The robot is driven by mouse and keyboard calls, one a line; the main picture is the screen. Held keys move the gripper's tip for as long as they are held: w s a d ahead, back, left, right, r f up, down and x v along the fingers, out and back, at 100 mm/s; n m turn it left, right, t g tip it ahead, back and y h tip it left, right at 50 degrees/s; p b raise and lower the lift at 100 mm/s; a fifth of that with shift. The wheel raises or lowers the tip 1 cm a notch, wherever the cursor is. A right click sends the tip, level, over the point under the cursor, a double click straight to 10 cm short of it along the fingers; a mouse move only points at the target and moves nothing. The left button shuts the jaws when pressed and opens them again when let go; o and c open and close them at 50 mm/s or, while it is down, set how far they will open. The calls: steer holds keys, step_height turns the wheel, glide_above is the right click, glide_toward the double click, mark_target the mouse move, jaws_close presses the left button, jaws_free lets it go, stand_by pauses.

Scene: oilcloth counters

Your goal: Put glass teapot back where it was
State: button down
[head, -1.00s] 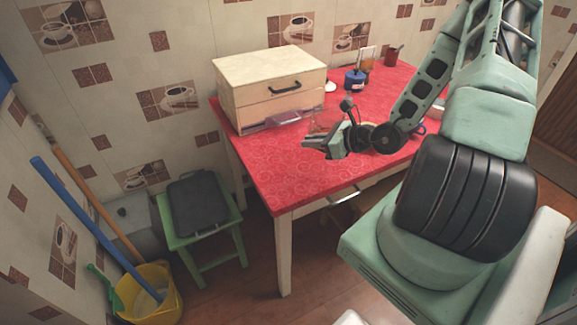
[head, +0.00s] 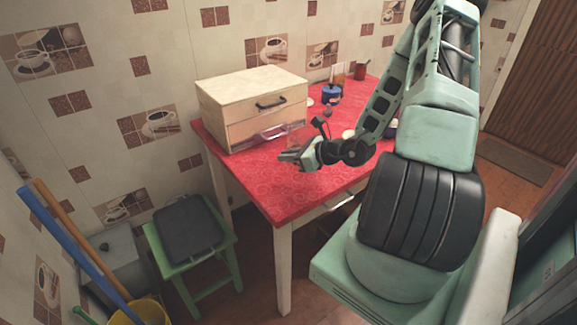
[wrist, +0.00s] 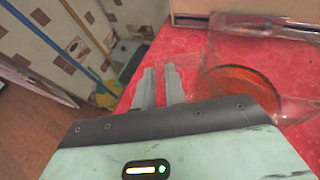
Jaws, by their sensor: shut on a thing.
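My gripper (head: 287,156) is above the red table (head: 285,205), near its left front part and in front of the wooden drawer box. In the wrist view its two fingers (wrist: 159,76) are close together. The glass teapot (wrist: 238,82) is clear with an amber round inside, and shows just right of the fingers. The gripper is shut on it; the exact grip point is hard to make out through the glass. In the head view the teapot is only a faint outline by the gripper. Whether its base touches the table is not clear.
The wooden drawer box (head: 250,103) stands at the back left, with a pinkish clear object (head: 268,134) before it. A blue jar (head: 331,94) and a red-brown cup (head: 361,71) stand farther back. A green stool (head: 192,235) with a dark cushion is left of the table.

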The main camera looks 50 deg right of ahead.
mark_target(290, 164)
steer(key=shift+f, duration=1.7)
steer(key=shift+f, duration=0.15)
steer(key=c, duration=1.5)
jaws_free()
steer(key=shift+o, duration=0.2)
